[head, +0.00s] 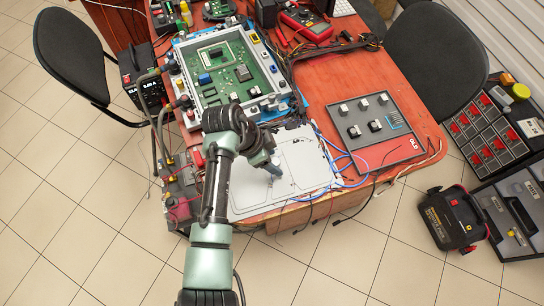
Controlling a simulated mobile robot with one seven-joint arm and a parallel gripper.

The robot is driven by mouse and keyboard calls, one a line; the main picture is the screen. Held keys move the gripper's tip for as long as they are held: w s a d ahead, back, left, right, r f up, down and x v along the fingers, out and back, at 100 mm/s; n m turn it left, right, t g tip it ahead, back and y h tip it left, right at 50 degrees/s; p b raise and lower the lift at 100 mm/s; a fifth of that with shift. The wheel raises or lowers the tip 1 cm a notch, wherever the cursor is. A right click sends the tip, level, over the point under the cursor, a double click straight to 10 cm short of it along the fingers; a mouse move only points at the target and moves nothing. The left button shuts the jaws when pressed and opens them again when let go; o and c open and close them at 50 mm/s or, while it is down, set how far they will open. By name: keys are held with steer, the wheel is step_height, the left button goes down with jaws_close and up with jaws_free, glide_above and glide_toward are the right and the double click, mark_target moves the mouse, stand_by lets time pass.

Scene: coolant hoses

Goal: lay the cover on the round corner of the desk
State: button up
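A flat pale grey plate, which looks like the cover (306,162), lies at the front edge of the red desk (330,90) in the head view. My gripper (273,169) points down over the plate's left middle part. Its fingertips are small and dark against the plate. I cannot tell whether they touch it or whether they are open or shut. My arm hides the plate's left side. The desk's rounded corner (432,150) is at the right front. A dark grey panel (352,145) with several knobs and the letters OLD lies beside that corner.
Blue and black cables (345,165) run between the plate and the grey panel and hang over the front edge. A large green circuit board (225,70) in a frame stands behind the plate. Chairs stand left and right. A black case (455,218) is on the floor at right.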

steer(key=v, duration=1.2)
steer(key=shift+r, duration=0.1)
steer(key=w+d+r+n+t, duration=0.2)
steer(key=w+r+t, duration=0.25)
steer(key=r, duration=0.65)
steer(key=w+d+r+n+t+y, duration=0.1)
steer(key=w+d+r+n+t, duration=0.3)
steer(key=r, duration=0.6)
steer(key=w+r+t, duration=0.3)
steer(key=r+t, duration=0.3)
steer(key=r, duration=0.5)
steer(key=s+a+r+n+t+y, duration=0.1)
steer(key=s+r+n+t, duration=0.3)
steer(key=s+r, duration=0.4)
steer(key=s+r+n+t+y, duration=0.2)
steer(key=s+r+n+t, duration=0.2)
steer(key=r, duration=1.3)
steer(key=s+t, duration=0.3)
steer(key=s, duration=0.2)
steer(key=shift+s+a+r, duration=0.2)
steer(key=shift+a, duration=0.15)
